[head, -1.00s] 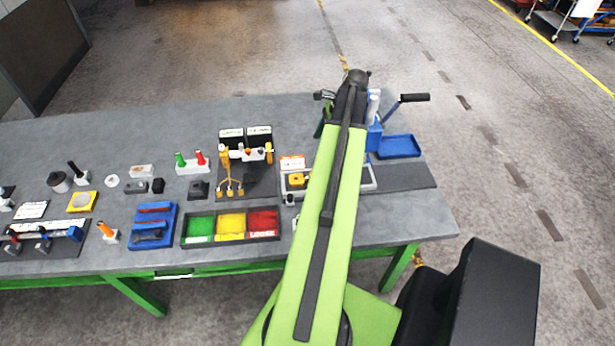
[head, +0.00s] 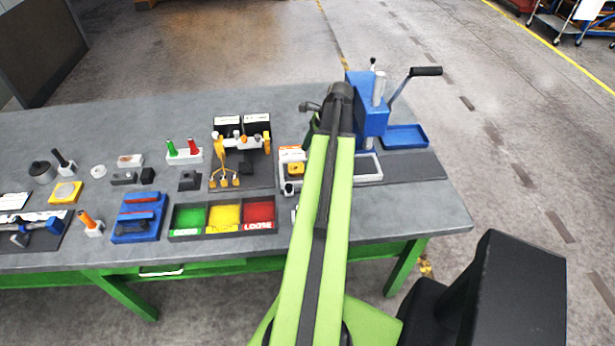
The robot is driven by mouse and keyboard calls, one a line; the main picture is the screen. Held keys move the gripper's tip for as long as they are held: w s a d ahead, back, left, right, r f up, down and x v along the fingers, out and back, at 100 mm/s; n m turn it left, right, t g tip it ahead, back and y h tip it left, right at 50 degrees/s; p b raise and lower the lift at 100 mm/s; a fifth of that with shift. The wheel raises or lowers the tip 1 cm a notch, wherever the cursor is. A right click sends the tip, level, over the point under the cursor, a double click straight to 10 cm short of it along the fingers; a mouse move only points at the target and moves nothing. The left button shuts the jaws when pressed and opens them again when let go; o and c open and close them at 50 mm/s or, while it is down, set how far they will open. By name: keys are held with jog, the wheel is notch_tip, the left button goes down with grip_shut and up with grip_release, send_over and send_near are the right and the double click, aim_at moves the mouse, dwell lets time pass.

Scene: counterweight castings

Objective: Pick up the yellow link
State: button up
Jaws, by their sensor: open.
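A blue press with a black-handled lever (head: 370,105) and a blue tray (head: 405,136) stand right of my arm. Left are a yellow hooked fixture (head: 224,182), a green-yellow-red bin (head: 173,234) and a blue holder (head: 139,217). The bench's right front corner is clear.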

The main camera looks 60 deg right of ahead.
aim_at(299, 168)
jog(key=b+x, duration=0.4)
jog(key=x, duration=0.1)
jog(key=shift+w+a+b, duration=0.15)
jog(key=shift+a+b, duration=0.15)
jog(key=shift+a, duration=0.05)
jog(key=shift+r, duration=0.1)
jog(key=shift+c, duration=0.2)
grip_shut()
